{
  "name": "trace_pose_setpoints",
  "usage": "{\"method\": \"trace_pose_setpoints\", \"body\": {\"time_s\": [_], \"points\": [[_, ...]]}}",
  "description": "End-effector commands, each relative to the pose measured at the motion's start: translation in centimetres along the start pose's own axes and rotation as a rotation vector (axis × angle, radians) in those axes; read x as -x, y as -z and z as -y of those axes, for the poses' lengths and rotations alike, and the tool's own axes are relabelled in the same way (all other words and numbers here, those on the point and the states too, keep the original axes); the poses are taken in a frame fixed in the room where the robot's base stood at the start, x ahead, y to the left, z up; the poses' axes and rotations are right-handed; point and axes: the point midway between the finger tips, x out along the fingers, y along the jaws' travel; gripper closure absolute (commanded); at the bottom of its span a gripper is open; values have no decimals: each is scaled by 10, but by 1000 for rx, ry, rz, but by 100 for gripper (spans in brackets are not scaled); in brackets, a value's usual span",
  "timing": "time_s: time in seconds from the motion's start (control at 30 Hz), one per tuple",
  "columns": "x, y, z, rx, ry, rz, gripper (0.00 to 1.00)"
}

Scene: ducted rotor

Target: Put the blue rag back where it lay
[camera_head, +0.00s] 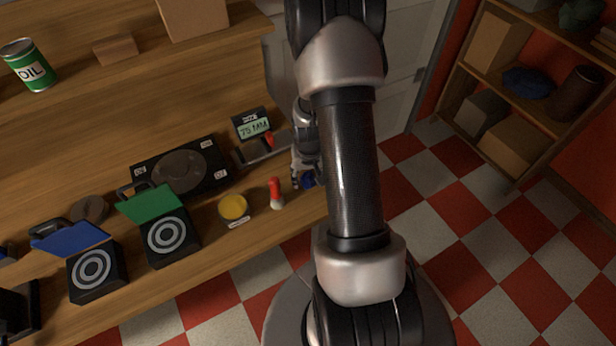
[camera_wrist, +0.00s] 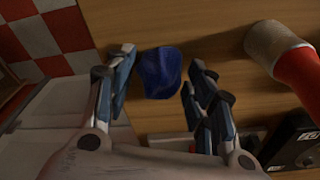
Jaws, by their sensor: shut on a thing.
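The blue rag (camera_wrist: 160,72) is a crumpled dark blue bundle between my two fingers in the wrist view, over the wooden bench top. My gripper (camera_wrist: 158,68) is shut on it. In the head view a small blue part of the rag (camera_head: 308,181) shows at my gripper (camera_head: 300,176), near the bench's right end. My arm hides most of the rag there. Whether the rag touches the wood is hard to tell.
A red-and-white bottle (camera_head: 276,193) stands close left of my gripper, beside a yellow-topped tub (camera_head: 234,208). A gauge with a display (camera_head: 254,128) stands behind. Another blue bundle (camera_head: 528,82) lies on the right-hand shelf unit (camera_head: 510,103). Checkered floor (camera_head: 480,240) lies beyond the bench.

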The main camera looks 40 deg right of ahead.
Motion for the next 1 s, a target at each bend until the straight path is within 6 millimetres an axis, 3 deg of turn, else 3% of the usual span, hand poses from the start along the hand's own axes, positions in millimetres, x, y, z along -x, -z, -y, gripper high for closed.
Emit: {"method": "trace_pose_setpoints", "body": {"time_s": [0.3, 0.33, 0.63, 1.0], "points": [[-3, 0, 0, 0, 0, -2, 70], [-3, 0, 0, -1, 0, -2, 50], [-2, 1, 0, -1, 0, -2, 30], [2, 1, 0, -1, 0, -2, 30]]}}
